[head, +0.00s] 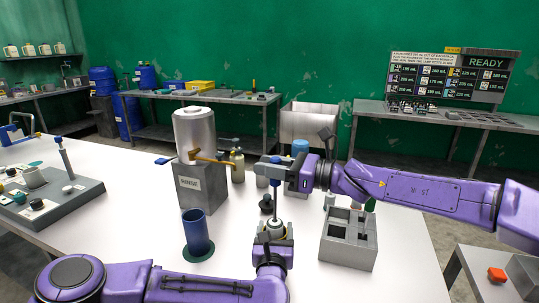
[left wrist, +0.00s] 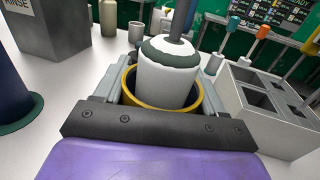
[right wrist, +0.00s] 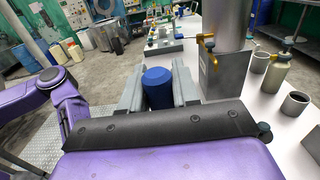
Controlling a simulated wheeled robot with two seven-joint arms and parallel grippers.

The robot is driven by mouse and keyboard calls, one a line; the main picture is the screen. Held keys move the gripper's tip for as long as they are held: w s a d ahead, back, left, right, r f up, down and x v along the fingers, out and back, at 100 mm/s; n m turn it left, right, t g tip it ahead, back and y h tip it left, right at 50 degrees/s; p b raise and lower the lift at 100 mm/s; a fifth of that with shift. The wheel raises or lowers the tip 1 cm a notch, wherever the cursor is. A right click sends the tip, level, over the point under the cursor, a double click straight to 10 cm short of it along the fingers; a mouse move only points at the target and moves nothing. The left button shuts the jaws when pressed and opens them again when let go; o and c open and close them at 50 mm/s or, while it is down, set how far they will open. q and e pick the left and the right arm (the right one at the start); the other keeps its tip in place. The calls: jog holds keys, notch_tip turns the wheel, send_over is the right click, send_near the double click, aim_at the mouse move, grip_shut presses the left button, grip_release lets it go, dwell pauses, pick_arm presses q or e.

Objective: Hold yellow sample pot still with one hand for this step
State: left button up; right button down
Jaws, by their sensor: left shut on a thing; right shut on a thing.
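The yellow sample pot (left wrist: 128,92) sits between my left gripper's fingers (left wrist: 162,97), with its yellow rim showing in the left wrist view. In the head view the left gripper (head: 273,243) is low at the front middle, and the pot is mostly hidden there. A tool with a white, dark-banded head (left wrist: 168,80) and grey shaft stands in the pot. My right gripper (head: 276,172) is above, shut on the tool's blue handle (right wrist: 158,88). The pot's base and the tool's lower end are hidden.
A rinse tank (head: 202,187) stands behind left. A dark blue cylinder (head: 196,232) on a green disc is left of my left gripper. A grey compartment block (head: 345,252) with a green-topped tool (head: 369,205) is to the right.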

jog(key=shift+f, duration=3.85)
jog(key=c, duration=1.6)
grip_release()
grip_shut()
